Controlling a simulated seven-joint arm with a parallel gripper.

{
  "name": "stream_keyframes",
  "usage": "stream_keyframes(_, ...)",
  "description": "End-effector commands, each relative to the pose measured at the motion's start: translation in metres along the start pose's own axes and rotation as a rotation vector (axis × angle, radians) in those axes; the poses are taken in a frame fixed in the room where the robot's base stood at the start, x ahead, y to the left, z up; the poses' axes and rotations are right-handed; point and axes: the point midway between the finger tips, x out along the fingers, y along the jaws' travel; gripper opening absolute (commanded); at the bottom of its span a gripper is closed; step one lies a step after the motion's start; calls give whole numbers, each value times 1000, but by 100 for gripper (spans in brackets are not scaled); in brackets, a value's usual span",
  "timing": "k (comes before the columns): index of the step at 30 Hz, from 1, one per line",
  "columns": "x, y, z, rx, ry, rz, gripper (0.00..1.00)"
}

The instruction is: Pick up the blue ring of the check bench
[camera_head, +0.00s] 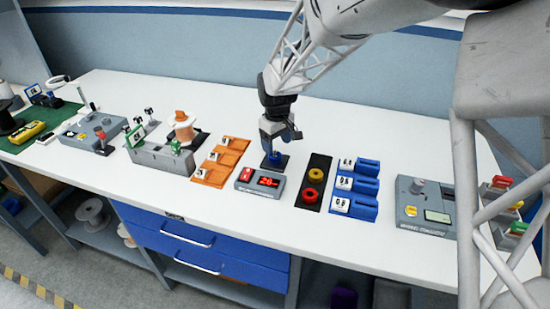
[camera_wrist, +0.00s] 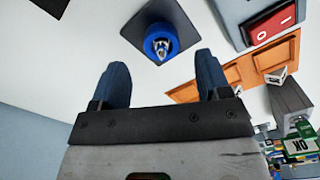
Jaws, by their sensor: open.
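The blue ring (camera_wrist: 160,42) sits around a short metal post on a dark square base (camera_wrist: 170,12) in the wrist view. In the head view the ring (camera_head: 274,158) is partly hidden beneath my gripper (camera_head: 279,134). My gripper also shows in the wrist view (camera_wrist: 160,78), with its two blue fingers apart and nothing between them. The ring lies ahead of the fingertips in that view, not between them.
A black tray (camera_head: 310,202) with a yellow ring (camera_head: 316,176) and a red ring (camera_head: 311,196) lies to the right. Blue holders (camera_head: 365,185) are beyond it. Orange holders (camera_head: 230,150) and a spool device (camera_head: 185,127) stand to the left. The table behind is clear.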

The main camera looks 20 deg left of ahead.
Motion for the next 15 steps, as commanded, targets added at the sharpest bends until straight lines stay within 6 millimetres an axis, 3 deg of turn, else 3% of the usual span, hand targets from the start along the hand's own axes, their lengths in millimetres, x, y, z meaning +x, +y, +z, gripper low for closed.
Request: stream_keyframes(15, 10, 0, 0, 0, -1, -1, 70)
